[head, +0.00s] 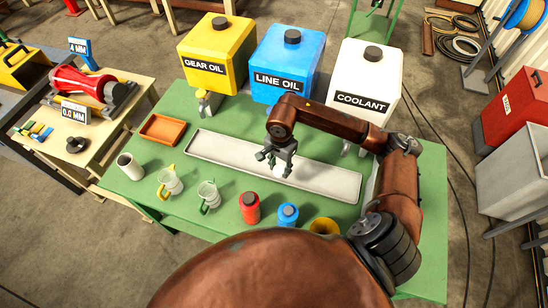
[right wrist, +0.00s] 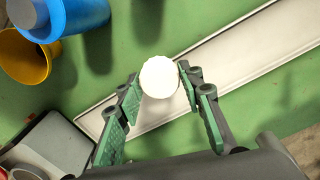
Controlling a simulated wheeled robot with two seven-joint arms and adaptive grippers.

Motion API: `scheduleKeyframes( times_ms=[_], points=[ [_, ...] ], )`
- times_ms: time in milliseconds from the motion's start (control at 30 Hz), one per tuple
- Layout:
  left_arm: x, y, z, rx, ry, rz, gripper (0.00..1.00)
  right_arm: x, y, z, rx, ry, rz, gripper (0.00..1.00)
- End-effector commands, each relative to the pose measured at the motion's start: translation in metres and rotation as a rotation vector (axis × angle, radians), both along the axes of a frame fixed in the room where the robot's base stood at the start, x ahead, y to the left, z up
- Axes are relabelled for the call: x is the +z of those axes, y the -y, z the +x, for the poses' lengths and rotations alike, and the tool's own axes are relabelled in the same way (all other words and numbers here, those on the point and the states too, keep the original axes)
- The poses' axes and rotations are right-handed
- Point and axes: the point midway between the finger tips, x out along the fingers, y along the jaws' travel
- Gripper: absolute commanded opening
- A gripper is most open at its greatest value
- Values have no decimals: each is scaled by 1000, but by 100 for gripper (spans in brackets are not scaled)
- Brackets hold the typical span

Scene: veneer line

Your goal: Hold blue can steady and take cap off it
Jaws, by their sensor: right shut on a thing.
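In the right wrist view the blue can (right wrist: 75,15) is at the top left, apart from the fingers. My right gripper (head: 274,160) is over the long pale tray, behind the cans. It is shut on a white round thing, cap-like from above (right wrist: 159,77); the thing also shows under the fingers in the head view (head: 281,171). My left gripper is not in view.
The long tray (head: 225,152) crosses the table's middle. GEAR OIL (head: 213,52), LINE OIL (head: 287,62) and COOLANT (head: 362,77) containers stand behind it. Two clear jugs (head: 169,183) (head: 208,196), a pale cup (head: 130,166) and an orange tray (head: 162,129) are at left.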

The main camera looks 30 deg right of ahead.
Motion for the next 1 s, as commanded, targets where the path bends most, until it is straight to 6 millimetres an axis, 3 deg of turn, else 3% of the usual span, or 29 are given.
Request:
scheduleKeyframes(
  times_ms=[133,333,600,1000],
  points=[
    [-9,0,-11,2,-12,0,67,-37,1,-3,-3,-5,1,6],
    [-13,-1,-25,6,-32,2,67,-67,2,-5,-5,-3,0,5],
    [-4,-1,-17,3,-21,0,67,-113,2,-6,-6,-4,-2,5],
    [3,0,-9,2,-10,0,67,-155,0,-5,-4,-4,-1,5]
  ],
)
